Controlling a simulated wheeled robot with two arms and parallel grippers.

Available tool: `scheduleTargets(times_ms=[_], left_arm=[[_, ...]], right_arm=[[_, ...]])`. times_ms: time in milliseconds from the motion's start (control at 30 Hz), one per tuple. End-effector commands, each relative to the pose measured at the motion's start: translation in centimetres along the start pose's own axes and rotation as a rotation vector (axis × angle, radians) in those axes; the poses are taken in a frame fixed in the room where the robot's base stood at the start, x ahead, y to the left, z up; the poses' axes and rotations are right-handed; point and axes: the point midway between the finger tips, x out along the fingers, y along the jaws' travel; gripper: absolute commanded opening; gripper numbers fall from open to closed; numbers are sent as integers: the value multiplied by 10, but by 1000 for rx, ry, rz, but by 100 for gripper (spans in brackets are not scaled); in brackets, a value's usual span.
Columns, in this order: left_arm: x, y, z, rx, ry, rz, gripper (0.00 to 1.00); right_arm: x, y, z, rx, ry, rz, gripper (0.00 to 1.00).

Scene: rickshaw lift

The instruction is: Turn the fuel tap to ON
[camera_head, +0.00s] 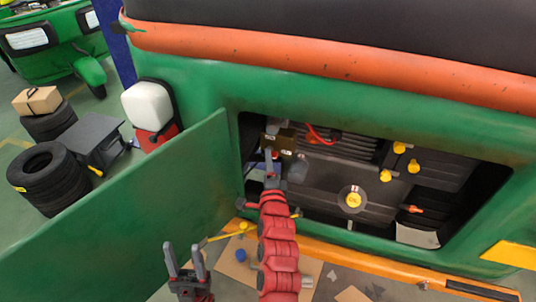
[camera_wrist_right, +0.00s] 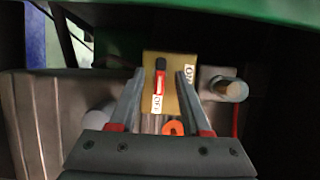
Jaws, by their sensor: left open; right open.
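The fuel tap's brass plate (camera_head: 286,137) is inside the open engine bay of the green rickshaw. In the right wrist view the plate (camera_wrist_right: 184,85) has an ON label (camera_wrist_right: 190,76) at its right and an OFF label (camera_wrist_right: 157,104) at its lower left. The tap lever (camera_wrist_right: 159,82), red with a black end at the top, stands upright in the picture, its red end by OFF. My right gripper (camera_wrist_right: 157,75) is open, with its fingers either side of the lever; contact cannot be told. My left gripper (camera_head: 185,250) is open and empty, low in the head view, outside the bay.
The green side panel (camera_head: 140,205) hangs open at the left of the bay. Yellow caps (camera_head: 353,199) and a red cable (camera_head: 319,136) are on the engine. An orange sill (camera_head: 350,255) runs below. Tyres (camera_head: 45,178) stand at the far left.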

Motion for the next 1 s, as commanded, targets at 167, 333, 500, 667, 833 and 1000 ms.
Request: scheduleTargets(times_ms=[167, 333, 500, 667, 833, 1000], left_arm=[[6, 0, -1, 0, 0, 0, 50], [6, 0, -1, 0, 0, 0, 50], [6, 0, -1, 0, 0, 0, 50], [6, 0, -1, 0, 0, 0, 50], [6, 0, -1, 0, 0, 0, 50], [6, 0, -1, 0, 0, 0, 50]], right_arm=[[14, -1, -1, -1, 2, -2, 48], [18, 0, 0, 0, 0, -1, 48], [17, 0, 0, -1, 0, -1, 48], [17, 0, 0, -1, 0, -1, 24], [17, 0, 0, -1, 0, -1, 0], [17, 0, 0, -1, 0, -1, 0]])
